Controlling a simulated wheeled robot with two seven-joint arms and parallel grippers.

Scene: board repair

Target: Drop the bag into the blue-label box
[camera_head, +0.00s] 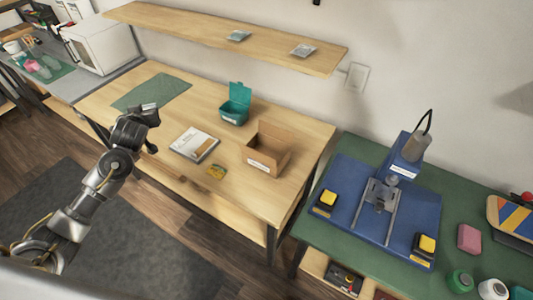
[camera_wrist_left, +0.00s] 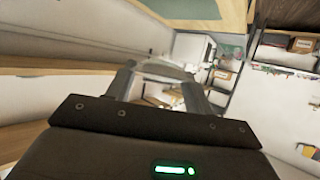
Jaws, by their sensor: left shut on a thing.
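My left gripper (camera_head: 150,108) is raised over the left part of the wooden table. It is shut on a small grey thing, seemingly the bag (camera_wrist_left: 166,68), pale between the fingers in the left wrist view. An open cardboard box (camera_head: 257,150) stands on the table, well to the right of the gripper, with a pale label low on its front; the label's colour is too small to tell. A teal box (camera_head: 236,108) with its lid up stands behind it, also with a small label. My right gripper is not in view.
A wooden shelf (camera_head: 200,25) with two silvery packets overhangs the back. A blue fixture (camera_head: 400,200) stands at right.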

